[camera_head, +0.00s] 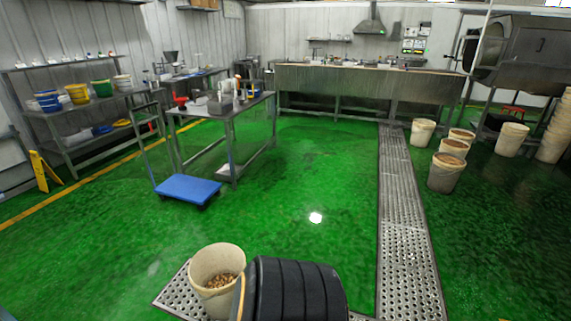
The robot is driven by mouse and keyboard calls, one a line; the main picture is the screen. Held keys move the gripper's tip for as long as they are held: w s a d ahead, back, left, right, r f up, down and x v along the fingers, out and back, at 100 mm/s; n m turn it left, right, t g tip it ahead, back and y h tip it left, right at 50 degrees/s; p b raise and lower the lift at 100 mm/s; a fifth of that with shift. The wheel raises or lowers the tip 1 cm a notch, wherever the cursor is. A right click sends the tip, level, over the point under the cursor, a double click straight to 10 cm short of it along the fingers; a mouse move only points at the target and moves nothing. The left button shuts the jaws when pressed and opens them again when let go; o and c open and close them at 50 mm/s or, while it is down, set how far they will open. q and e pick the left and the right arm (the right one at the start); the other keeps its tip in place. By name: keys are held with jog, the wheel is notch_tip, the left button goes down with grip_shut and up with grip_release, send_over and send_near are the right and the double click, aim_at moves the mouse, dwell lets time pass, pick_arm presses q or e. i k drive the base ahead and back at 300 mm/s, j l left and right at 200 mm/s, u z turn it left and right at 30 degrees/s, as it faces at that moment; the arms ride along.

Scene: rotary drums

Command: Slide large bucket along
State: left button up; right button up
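A cream-white bucket (212,262) stands upright near the bottom of the head view, left of centre. It holds a layer of brown, lumpy pieces. It stands at a perforated metal floor grate (172,291). A dark ribbed shape at the bottom edge covers the bucket's lower right side; I cannot tell what it is. Other pale buckets stand farther off at the right, one of them a filled bucket (444,178). Which one is the large bucket is not clear from size alone. Neither of my grippers shows in this view.
A blue platform cart (187,189) stands by a metal table (222,112). A long drain grate (403,235) runs along the floor at the right. A yellow floor sign (43,171) stands far left. The green floor (290,190) between is clear.

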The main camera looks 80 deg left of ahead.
aim_at(213, 272)
jog(key=u, duration=3.5)
jog(key=i+j+z, duration=0.1)
jog(key=j, duration=0.25)
jog(key=i+j+z, duration=0.1)
jog(key=i+j, duration=0.15)
jog(key=i+j+z, duration=0.15)
jog(key=j, duration=0.35)
jog(key=i+j+z, duration=0.1)
jog(key=j, duration=0.3)
jog(key=i+j+z, duration=0.1)
jog(key=j, duration=0.3)
jog(key=i+j+z, duration=0.1)
jog(key=j, duration=0.3)
jog(key=i+j+z, duration=0.1)
jog(key=j, duration=0.3)
